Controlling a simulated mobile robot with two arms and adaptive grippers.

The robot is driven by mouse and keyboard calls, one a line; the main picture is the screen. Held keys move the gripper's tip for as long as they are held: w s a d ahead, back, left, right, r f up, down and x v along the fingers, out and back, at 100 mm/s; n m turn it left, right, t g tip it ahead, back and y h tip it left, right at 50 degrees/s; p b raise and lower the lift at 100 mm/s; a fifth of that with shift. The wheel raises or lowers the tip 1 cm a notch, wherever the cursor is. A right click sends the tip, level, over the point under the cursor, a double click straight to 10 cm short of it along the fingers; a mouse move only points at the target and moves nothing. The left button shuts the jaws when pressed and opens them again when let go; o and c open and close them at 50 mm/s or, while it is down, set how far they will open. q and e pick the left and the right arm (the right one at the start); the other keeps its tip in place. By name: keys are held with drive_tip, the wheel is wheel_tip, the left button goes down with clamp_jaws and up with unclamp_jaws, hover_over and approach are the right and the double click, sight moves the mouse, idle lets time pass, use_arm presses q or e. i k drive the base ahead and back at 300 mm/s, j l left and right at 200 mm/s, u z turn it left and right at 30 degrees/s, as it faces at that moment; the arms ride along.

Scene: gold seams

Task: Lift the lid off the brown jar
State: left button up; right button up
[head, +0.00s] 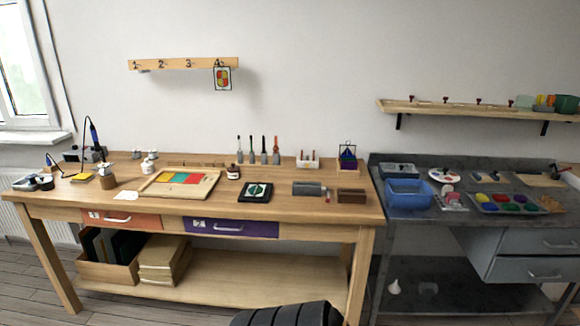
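A small dark brown jar (233,172) with a pale label stands upright on the wooden workbench (330,213), right of the tray with coloured panels. Its top looks dark; at this size I cannot make out the lid's edge. A tan-brown round container (107,181) stands at the left part of the bench, and I cannot tell whether it has a lid. Neither of my grippers is in view.
A tray with coloured panels (153,189) and a black square (256,199) lie near the brown jar. Several upright tools (264,157) stand behind it. A grey bench (386,222) with a blue bin (409,205) adjoins at right.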

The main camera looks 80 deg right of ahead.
sight(233, 168)
drive_tip(key=z, duration=2.25)
drive_tip(key=i+z, duration=0.15)
